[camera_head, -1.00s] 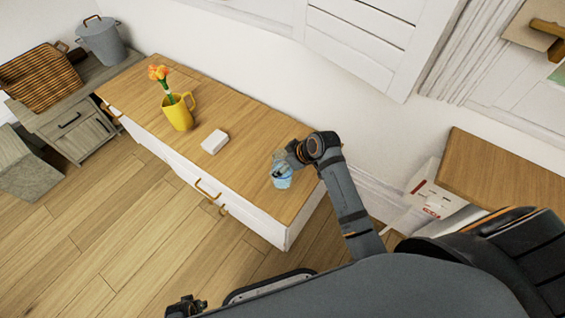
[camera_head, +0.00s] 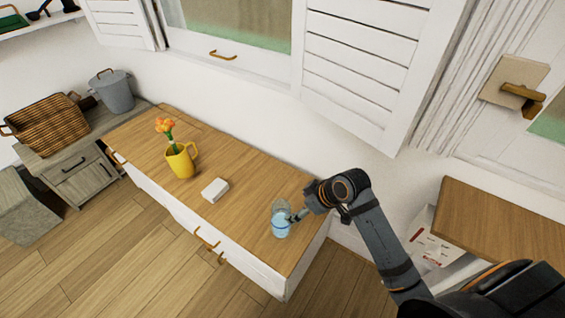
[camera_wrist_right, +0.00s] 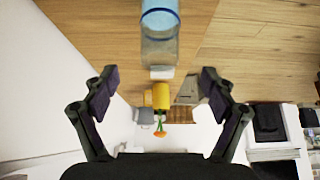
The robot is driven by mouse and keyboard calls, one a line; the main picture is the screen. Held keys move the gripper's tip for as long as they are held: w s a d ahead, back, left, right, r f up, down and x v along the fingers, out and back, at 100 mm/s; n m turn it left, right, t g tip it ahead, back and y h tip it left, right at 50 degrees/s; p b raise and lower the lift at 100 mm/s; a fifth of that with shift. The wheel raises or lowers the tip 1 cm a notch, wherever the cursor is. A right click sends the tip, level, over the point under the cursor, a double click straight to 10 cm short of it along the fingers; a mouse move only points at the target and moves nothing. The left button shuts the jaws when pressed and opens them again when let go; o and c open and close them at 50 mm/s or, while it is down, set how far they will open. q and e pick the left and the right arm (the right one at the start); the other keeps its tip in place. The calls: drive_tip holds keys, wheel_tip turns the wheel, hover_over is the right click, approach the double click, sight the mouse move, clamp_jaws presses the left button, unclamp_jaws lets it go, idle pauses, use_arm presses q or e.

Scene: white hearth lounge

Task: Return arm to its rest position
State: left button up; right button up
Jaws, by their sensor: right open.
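My right gripper (camera_head: 302,214) is at the right end of the wooden-topped cabinet (camera_head: 240,202), just right of a clear cup with blue contents (camera_head: 281,222). The cup stands upright on the cabinet. In the right wrist view, my right gripper (camera_wrist_right: 158,88) has its two fingers wide apart with nothing between them. The cup (camera_wrist_right: 160,35) shows ahead of the fingertips there, apart from both fingers. My left gripper is not in view.
A white box (camera_head: 215,189) and a yellow mug (camera_head: 181,161) with orange flowers stand left of the cup. A wooden-topped unit (camera_head: 500,220) is at the right, near my arm. A white wall and shutter (camera_head: 365,70) are behind. The floor in front is clear.

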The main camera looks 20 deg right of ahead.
drive_tip(key=s+d+f+m+g+h, duration=0.1)
drive_tip(key=s+d+f+m+h, duration=0.15)
drive_tip(key=s, duration=0.45)
drive_tip(key=s+d+f+m+g+h, duration=0.1)
drive_tip(key=s+d+m+h, duration=0.25)
drive_tip(key=s, duration=0.35)
wheel_tip(320, 180, down, 22)
drive_tip(key=s+d+m+y, duration=0.1)
drive_tip(key=d, duration=0.1)
drive_tip(key=s+d+f+g, duration=0.1)
drive_tip(key=s+f+g, duration=0.1)
drive_tip(key=s+f, duration=1.25)
use_arm(q)
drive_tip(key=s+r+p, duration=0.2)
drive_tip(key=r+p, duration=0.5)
drive_tip(key=p, duration=0.1)
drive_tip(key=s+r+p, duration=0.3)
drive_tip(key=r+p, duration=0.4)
drive_tip(key=p, duration=0.1)
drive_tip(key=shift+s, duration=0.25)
use_arm(e)
drive_tip(key=s+r, duration=0.5)
drive_tip(key=r, duration=0.6)
drive_tip(key=shift+s, duration=0.4)
